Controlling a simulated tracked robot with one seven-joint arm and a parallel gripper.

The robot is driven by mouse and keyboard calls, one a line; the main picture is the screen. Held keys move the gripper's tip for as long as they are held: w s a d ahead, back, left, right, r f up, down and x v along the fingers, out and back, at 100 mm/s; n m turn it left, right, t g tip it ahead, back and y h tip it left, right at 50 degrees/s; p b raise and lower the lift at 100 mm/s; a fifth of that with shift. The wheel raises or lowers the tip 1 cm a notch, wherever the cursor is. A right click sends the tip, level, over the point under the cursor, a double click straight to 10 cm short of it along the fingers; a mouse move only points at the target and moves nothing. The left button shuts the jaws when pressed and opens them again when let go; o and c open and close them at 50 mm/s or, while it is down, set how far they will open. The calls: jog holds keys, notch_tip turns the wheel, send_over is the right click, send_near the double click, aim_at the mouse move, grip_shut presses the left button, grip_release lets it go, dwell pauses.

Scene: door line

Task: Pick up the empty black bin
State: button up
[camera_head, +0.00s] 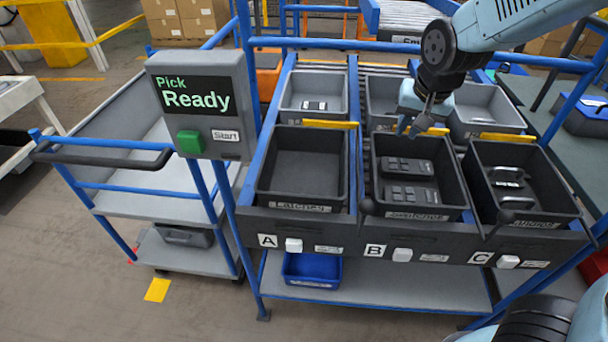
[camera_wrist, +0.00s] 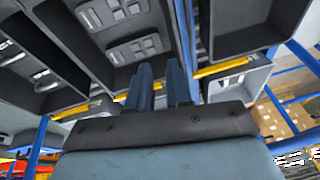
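The empty black bin (camera_head: 303,165) sits in the front row at position A, on the left of the rack; its front label seems to read "Latches". It also shows as a dark empty bin in the wrist view (camera_wrist: 250,25). My gripper (camera_head: 412,127) is above the back edge of the middle bin, to the right of the empty bin and apart from it. In the wrist view, the two fingers of my gripper (camera_wrist: 160,85) stand apart with nothing between them.
The middle bin (camera_head: 385,205) holds dark plates and the right bin (camera_head: 480,200) holds handles. Grey bins (camera_head: 310,85) stand in a row behind, past yellow strips. A "Pick Ready" panel (camera_head: 195,97) and a grey cart (camera_head: 155,190) stand left of the rack.

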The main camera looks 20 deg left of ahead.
jog(key=n, duration=0.1)
send_near(344, 165)
jog(key=shift+w+a+r+t+h, duration=0.2)
jog(key=shift+w+a+t+h, duration=0.2)
jog(key=shift+w+a, duration=0.05)
jog(key=shift+x, duration=4.35)
jog(key=shift+s+x, duration=0.1)
jog(key=shift+x, duration=1.2)
jog(key=shift+s+x, duration=0.15)
jog(key=shift+x, duration=1.15)
jog(key=shift+f, duration=0.1)
grip_shut()
